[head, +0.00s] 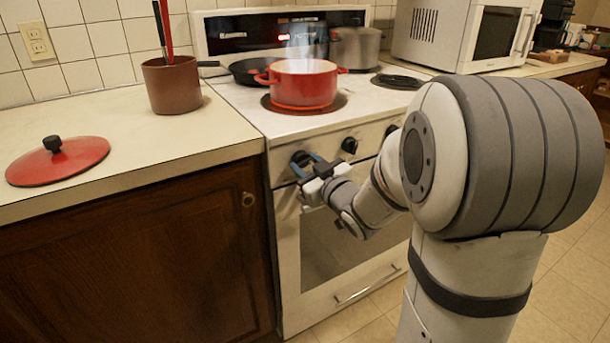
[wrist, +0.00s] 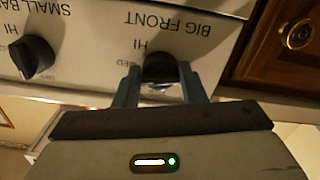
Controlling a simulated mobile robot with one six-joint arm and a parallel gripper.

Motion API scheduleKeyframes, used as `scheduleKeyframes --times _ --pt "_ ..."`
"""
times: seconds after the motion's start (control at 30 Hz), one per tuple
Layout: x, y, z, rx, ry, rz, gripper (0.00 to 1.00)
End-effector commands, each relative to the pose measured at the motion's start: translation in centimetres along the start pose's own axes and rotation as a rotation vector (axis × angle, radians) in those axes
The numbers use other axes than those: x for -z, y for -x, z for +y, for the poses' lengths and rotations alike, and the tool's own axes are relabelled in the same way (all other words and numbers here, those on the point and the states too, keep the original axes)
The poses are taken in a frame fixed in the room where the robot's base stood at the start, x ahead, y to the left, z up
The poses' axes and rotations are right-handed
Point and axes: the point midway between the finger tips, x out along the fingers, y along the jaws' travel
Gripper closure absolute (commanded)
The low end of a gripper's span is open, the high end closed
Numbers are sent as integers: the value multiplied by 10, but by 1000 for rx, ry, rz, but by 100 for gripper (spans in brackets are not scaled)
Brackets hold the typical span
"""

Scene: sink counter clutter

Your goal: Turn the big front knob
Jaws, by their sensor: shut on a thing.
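The big front knob (wrist: 158,64) is a dark round knob on the white stove panel. In the wrist view it sits by the upside-down printed words "BIG FRONT". In the head view it is the leftmost knob (head: 299,158) on the stove front, partly covered by my gripper. My gripper (wrist: 160,74) has one blue-grey finger on each side of the knob and is shut on it. In the head view my gripper (head: 309,166) reaches the panel from the front right. The lower part of the knob is hidden.
Another knob (wrist: 34,57), labelled "SMALL BA...", is beside it. A steaming red pot (head: 303,83) stands on the front burner, with a black pan (head: 251,70) behind. The oven door handle is below my gripper. A red lid (head: 58,160) lies on the left counter.

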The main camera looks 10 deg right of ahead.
Motion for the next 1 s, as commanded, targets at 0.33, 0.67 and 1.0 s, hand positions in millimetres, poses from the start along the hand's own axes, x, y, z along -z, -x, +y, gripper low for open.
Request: scheduleKeyframes --times 0.33,0.67,1.0 --pt "-5 0 -2 1 292 3 86" --pt "-2 0 -1 2 477 1 86" --pt "0 0 0 3 538 0 86"
